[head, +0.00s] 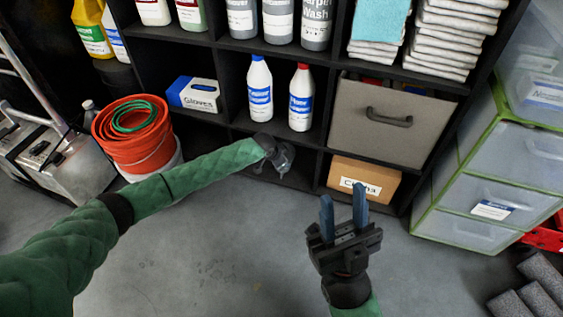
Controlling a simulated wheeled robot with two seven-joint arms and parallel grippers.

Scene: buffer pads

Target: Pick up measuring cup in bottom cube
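A clear, greyish measuring cup (283,158) shows in the bottom middle cube of the black shelf, right at the end of my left arm. My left gripper (277,153) reaches into that cube at the cup. Its fingers are too dark and hidden to tell whether they are closed on the cup or only beside it. My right gripper (343,208) has two blue fingers standing apart with nothing between them. It is above the floor in front of the shelf, to the right of the cup.
A cardboard box (362,179) stands in the cube to the right, below a grey bin (390,122). White bottles (260,88) stand in the cube above. A red bucket (133,140) is at left, green-framed drawers (490,170) at right. The middle floor is clear.

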